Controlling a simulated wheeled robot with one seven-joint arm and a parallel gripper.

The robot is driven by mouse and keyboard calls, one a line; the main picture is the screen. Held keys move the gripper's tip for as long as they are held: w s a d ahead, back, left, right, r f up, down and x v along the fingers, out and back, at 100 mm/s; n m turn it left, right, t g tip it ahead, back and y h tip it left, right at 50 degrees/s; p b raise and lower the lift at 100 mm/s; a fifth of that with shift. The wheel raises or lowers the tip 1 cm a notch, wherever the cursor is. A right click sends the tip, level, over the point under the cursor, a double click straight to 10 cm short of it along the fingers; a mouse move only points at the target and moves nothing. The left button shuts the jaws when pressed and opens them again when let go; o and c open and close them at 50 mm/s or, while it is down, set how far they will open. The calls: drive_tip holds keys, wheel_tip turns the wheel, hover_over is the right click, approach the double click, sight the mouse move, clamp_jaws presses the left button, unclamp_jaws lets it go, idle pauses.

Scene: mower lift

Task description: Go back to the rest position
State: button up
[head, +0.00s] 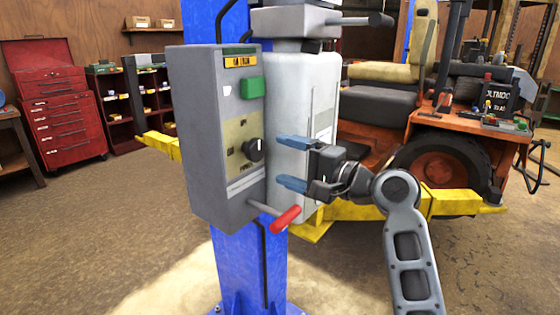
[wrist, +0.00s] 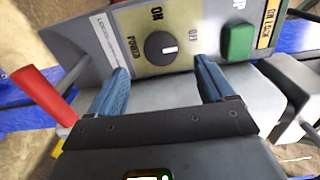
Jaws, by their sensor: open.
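My gripper (head: 283,164) is open and empty, with two blue fingers pointing left toward the side of the grey control box (head: 190,120). In the wrist view my gripper (wrist: 165,82) has its fingers apart, with the round black power knob (wrist: 161,48) lying beyond the gap between them. I see no contact with the knob. The knob also shows in the head view (head: 254,149), on a beige panel with ON and OFF marks. A green button (head: 251,88) sits above it, and a red-handled lever (head: 286,219) sticks out below.
The box is mounted by a blue lift column (head: 235,265); a light grey housing (head: 300,95) stands right behind my gripper. Yellow lift arms (head: 455,203) extend under an orange mower (head: 380,130) at right. A red tool chest (head: 55,105) and shelves stand at back left. The floor at left is open.

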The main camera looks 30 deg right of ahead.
idle(0.4)
drive_tip(key=s+f+h, duration=0.4)
drive_tip(key=s+f, duration=0.3)
drive_tip(key=f, duration=0.5)
drive_tip(key=s+a+f+n+g+h, duration=0.1)
drive_tip(key=s+f+n+h, duration=0.1)
drive_tip(key=s+f, duration=0.5)
drive_tip(key=s+f+n+g+h, duration=0.1)
drive_tip(key=s+f+n, duration=0.2)
drive_tip(key=s, duration=0.8)
drive_tip(key=s+a+r+n, duration=0.3)
drive_tip(key=s+n, duration=0.1)
drive_tip(key=s, duration=0.7)
drive_tip(key=s+a+r+n, duration=0.3)
drive_tip(key=s+n, duration=0.1)
drive_tip(key=s, duration=0.6)
drive_tip(key=shift+s, duration=0.4)
